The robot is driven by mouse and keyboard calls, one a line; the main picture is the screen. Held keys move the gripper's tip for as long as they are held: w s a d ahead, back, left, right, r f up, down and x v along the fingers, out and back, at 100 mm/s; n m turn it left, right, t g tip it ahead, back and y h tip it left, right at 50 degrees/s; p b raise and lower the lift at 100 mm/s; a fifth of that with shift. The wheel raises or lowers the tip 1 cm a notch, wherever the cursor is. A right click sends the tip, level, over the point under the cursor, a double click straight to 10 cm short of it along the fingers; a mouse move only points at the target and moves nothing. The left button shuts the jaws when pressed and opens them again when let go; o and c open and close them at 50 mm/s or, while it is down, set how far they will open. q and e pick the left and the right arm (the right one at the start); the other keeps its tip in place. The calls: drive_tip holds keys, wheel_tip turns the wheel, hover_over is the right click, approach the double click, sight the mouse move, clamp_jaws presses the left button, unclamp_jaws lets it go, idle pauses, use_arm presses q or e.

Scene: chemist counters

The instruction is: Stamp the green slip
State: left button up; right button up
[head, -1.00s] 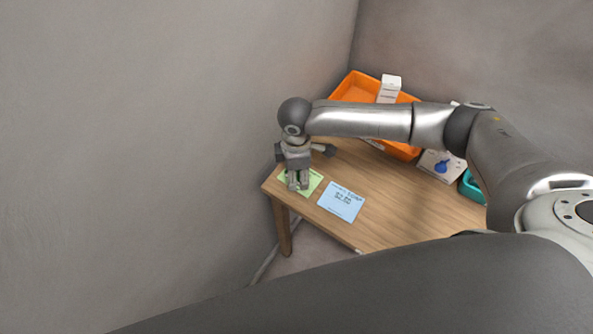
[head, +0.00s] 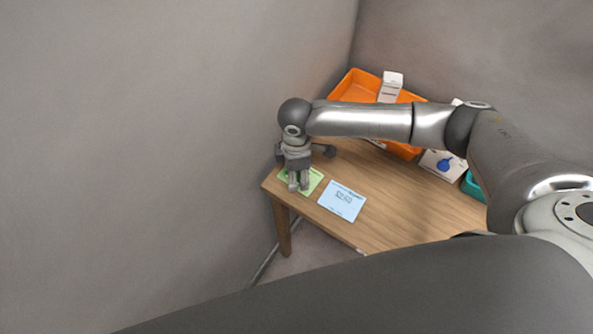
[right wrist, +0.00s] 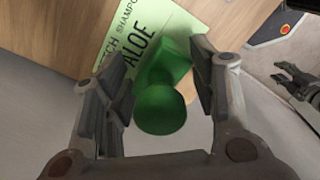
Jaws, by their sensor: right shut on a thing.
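The green slip (head: 315,180) lies at the left corner of the wooden table. In the head view the stamp is hidden by the fingers. Another gripper, my left (right wrist: 298,82), shows at the right wrist view's edge; its opening is unclear.
A blue slip (head: 342,201) lies just right of the green one. An orange tray (head: 352,88) holding a white box (head: 390,86) stands at the back. A white card with a blue mark (head: 443,164) and a teal container (head: 474,187) are at the right. A wall rises close at left.

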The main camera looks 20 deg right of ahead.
drive_tip(key=shift+f, duration=0.5)
idle(0.3)
drive_tip(key=shift+s+f, duration=0.1)
idle(1.9)
wheel_tip(320, 180, up, 7)
drive_tip(key=p, duration=0.8)
drive_tip(key=shift+c, duration=0.2)
